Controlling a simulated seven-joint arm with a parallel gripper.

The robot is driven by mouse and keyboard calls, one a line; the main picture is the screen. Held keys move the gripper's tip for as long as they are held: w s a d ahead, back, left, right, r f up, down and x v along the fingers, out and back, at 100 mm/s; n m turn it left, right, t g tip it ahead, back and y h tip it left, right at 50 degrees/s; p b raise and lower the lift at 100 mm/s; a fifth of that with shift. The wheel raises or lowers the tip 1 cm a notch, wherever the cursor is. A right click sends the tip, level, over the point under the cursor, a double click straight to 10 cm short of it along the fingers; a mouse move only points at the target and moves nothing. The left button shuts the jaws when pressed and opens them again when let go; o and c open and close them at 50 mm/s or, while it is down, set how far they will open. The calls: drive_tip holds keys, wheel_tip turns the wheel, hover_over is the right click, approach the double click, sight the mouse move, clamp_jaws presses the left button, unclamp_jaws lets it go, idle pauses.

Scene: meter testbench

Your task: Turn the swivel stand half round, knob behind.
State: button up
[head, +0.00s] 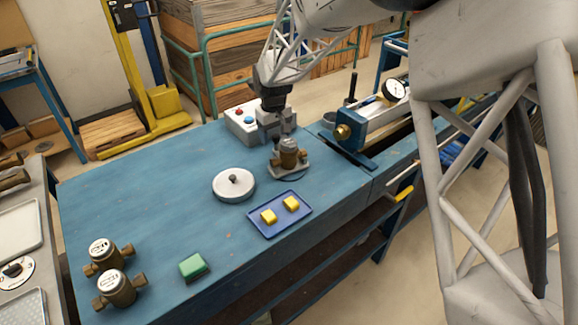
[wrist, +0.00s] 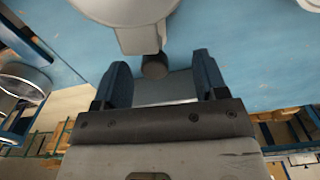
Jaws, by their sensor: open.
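The swivel stand (head: 279,172) appears to be the grey base carrying an upright brass meter (head: 288,150), near the bench's back right. My gripper (head: 274,108) hangs just behind and above it, with its fingers pointing down. In the wrist view my gripper (wrist: 160,62) is open, with its two dark fingers apart. A dark knob (wrist: 154,67) on a pale grey arm shows between the fingertips. Whether they touch it I cannot tell. The arm leads to a pale rounded part (wrist: 120,10) cut off by the top edge.
A button box (head: 240,117) stands left of my gripper. A white disc (head: 234,190) and a blue tray (head: 280,227) with yellow blocks lie in front. A gauge rig (head: 370,122) is right. Two meters (head: 116,288) and a green block (head: 193,265) are front left. The bench's left middle is clear.

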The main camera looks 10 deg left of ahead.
drive_tip(key=shift+s+a, duration=0.4)
drive_tip(key=shift+a, duration=0.1)
idle(1.4)
drive_tip(key=o, duration=0.4)
drive_tip(key=shift+o, duration=0.2)
drive_tip(key=shift+r, duration=2.75)
